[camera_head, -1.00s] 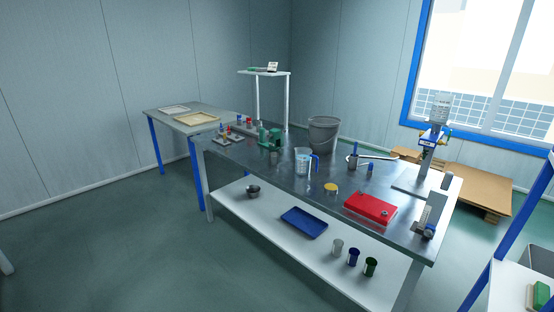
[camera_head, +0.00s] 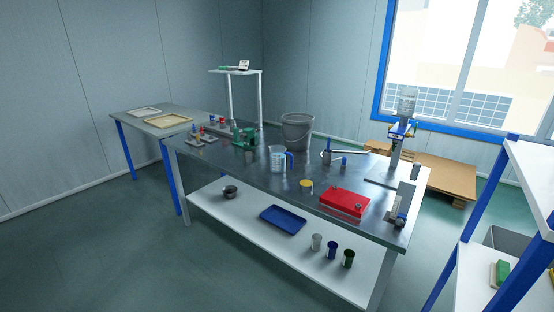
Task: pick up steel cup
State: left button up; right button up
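A pale grey, steel-looking cup (camera_head: 316,242) stands upright on the white lower shelf (camera_head: 275,248) of the long workbench. It is the leftmost in a row of cups, with a dark blue cup (camera_head: 332,249) and a dark green cup (camera_head: 348,259) to its right. The three stand close together but look apart. A small dark metal bowl or cup (camera_head: 230,192) sits at the left of the same shelf. Neither of my grippers shows in this view.
A blue tray (camera_head: 283,220) lies on the lower shelf. The steel tabletop (camera_head: 262,178) above holds a bucket (camera_head: 297,132), a measuring jug (camera_head: 277,158) and a red case (camera_head: 345,202). A blue-framed rack (camera_head: 537,180) stands at the right. The floor in front is clear.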

aim_at(249, 158)
jog(key=i+j+z, duration=0.35)
jog(key=j+z, duration=0.2)
jog(key=i+j+z, duration=0.25)
jog(key=j, duration=0.25)
jog(key=j+z, duration=0.25)
jog(key=j, duration=0.15)
